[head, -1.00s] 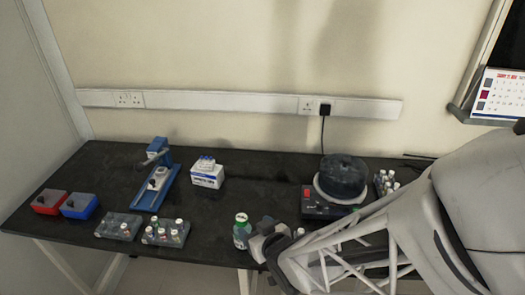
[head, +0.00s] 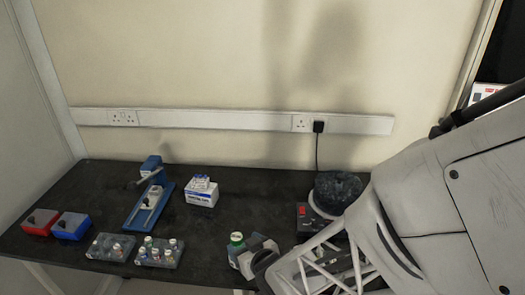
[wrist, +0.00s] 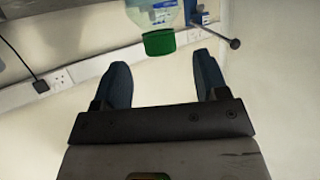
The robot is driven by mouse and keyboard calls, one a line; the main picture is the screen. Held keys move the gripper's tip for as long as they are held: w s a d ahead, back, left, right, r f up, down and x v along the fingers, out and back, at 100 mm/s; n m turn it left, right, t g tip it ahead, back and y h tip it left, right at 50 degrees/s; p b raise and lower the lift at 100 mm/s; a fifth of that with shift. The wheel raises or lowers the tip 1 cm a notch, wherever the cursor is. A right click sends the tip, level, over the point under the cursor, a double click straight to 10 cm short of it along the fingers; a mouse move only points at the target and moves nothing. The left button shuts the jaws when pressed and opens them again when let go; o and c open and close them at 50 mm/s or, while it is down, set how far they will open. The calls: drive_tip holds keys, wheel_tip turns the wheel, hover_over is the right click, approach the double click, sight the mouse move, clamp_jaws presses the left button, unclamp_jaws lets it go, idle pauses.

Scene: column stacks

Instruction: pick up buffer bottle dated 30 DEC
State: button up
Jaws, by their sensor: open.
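The bottle lies just beyond the fingertips, roughly in line with the gap. Its label has print too small to read, so I cannot tell the date. My arm hides the bench to the right.
Racks of small vials (head: 159,252) (head: 110,247) stand left of the bottle. Behind are a blue stand (head: 150,202) and a white box (head: 201,192). Red (head: 41,222) and blue (head: 72,226) boxes sit far left. A black device (head: 337,190) is partly behind my arm.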

sight(240, 242)
drive_tip(key=shift+w+a, duration=0.1)
drive_tip(key=shift+w, duration=0.05)
idle(0.3)
drive_tip(key=shift+x, duration=2.5)
clamp_jaws()
